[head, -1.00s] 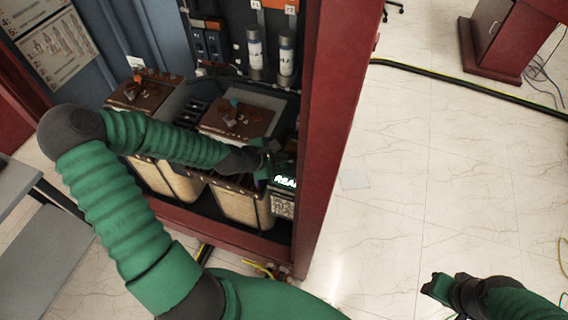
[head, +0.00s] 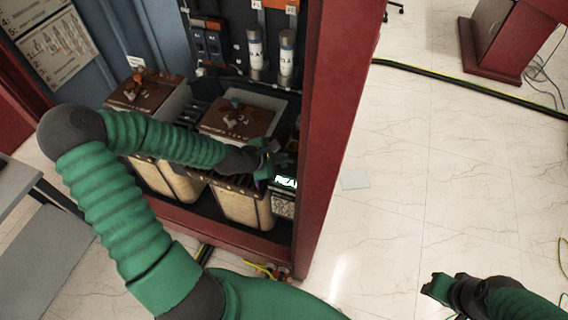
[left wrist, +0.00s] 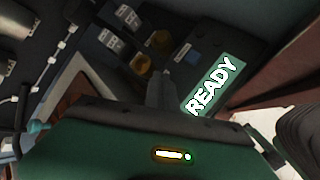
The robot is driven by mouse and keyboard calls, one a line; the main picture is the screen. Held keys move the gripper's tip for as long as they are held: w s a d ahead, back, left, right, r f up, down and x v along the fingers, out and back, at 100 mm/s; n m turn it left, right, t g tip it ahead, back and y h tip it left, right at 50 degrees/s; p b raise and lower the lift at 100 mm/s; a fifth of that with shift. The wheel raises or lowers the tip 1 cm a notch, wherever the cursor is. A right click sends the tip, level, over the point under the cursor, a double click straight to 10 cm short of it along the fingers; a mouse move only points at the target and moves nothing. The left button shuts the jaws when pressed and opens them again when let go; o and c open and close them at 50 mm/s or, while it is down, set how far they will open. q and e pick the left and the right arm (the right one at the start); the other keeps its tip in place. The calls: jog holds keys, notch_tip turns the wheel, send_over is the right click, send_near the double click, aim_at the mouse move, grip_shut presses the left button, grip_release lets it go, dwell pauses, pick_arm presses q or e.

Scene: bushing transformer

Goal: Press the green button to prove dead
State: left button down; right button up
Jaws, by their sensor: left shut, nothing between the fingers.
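A device with a lit green screen reading READY (head: 285,182) sits inside the red cabinet at its front right corner. The screen (left wrist: 213,86) also shows in the left wrist view, right of my finger. My left gripper (head: 272,165) is shut and empty, just above and left of the screen in the head view. In the left wrist view, a dark finger (left wrist: 160,90) reaches toward the device's dark face. I cannot pick out a green button or tell whether the finger touches the device. My right gripper (head: 440,287) hangs over the floor outside, its jaws unclear.
The red cabinet post (head: 325,130) stands close to the right of my left gripper. Brown-topped transformer units (head: 240,122) fill the cabinet floor, with labelled cylinders (head: 257,55) behind. Two amber round parts (left wrist: 140,63) show in the left wrist view. Tiled floor (head: 420,180) is open at right.

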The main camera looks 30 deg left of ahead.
aim_at(282, 168)
pick_arm(q)
jog(key=shift+f, duration=0.1)
dwell(0.3)
jog(key=shift+f, duration=0.2)
jog(key=shift+f, duration=0.45)
dwell(0.6)
jog(key=shift+r+p, duration=0.85)
jog(key=shift+p, duration=0.05)
notch_tip(282, 168, up, 5)
jog(key=p, duration=0.5)
